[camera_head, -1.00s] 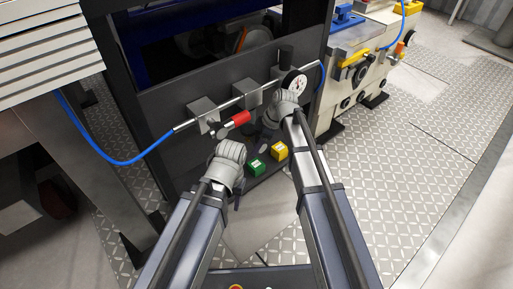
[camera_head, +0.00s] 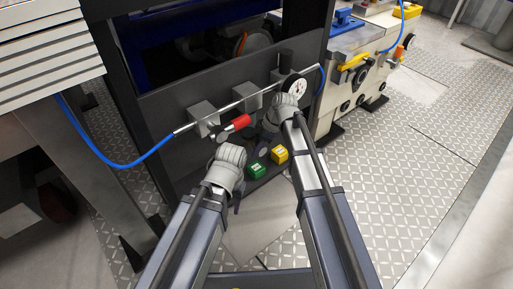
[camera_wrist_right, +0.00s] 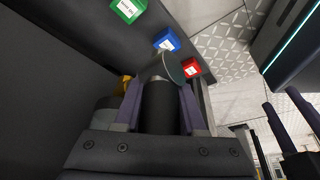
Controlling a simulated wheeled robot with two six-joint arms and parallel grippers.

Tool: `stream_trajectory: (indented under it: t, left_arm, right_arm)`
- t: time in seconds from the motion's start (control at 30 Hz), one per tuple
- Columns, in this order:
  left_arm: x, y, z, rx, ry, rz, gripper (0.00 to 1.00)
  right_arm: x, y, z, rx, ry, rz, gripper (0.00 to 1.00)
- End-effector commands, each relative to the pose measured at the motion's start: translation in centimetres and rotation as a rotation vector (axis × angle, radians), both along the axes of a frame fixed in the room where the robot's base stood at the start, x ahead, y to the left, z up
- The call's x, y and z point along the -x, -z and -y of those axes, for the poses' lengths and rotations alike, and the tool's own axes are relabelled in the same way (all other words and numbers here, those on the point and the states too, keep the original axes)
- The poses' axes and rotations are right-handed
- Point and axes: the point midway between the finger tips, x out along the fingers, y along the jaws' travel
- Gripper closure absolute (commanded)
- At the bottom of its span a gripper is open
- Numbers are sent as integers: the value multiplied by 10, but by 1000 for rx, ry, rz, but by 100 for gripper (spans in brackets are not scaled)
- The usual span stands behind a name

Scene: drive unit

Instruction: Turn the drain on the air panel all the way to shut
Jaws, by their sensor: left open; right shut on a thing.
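The air panel is a dark upright plate (camera_head: 165,100) with a silver pipe, grey blocks, a round gauge (camera_head: 295,88) and a red-handled lever (camera_head: 236,123). My right gripper (camera_head: 267,133) is low on the panel, below the gauge. In the right wrist view its fingers (camera_wrist_right: 160,105) are shut on a dark cylinder with a round end (camera_wrist_right: 162,70). I cannot tell for sure that this is the drain. My left gripper (camera_head: 238,200) is open and empty, below the red-handled lever and apart from it. Its fingers also show in the right wrist view (camera_wrist_right: 291,115).
Green (camera_head: 256,170) and yellow (camera_head: 280,155) labelled cubes sit at the panel's foot. Blue (camera_wrist_right: 167,40) and red (camera_wrist_right: 191,67) cubes show in the right wrist view. A blue hose (camera_head: 125,164) hangs at left. Plated floor (camera_head: 400,180) is clear at right.

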Motion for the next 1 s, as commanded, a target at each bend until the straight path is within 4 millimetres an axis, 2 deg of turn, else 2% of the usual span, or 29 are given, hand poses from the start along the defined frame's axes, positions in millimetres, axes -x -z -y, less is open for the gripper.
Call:
stream_trajectory:
  t: [1.0]
  left_arm:
    - [0,4,0,0,0,0,50]
  right_arm:
    - [-1,2,1,-32,1,-24,100]
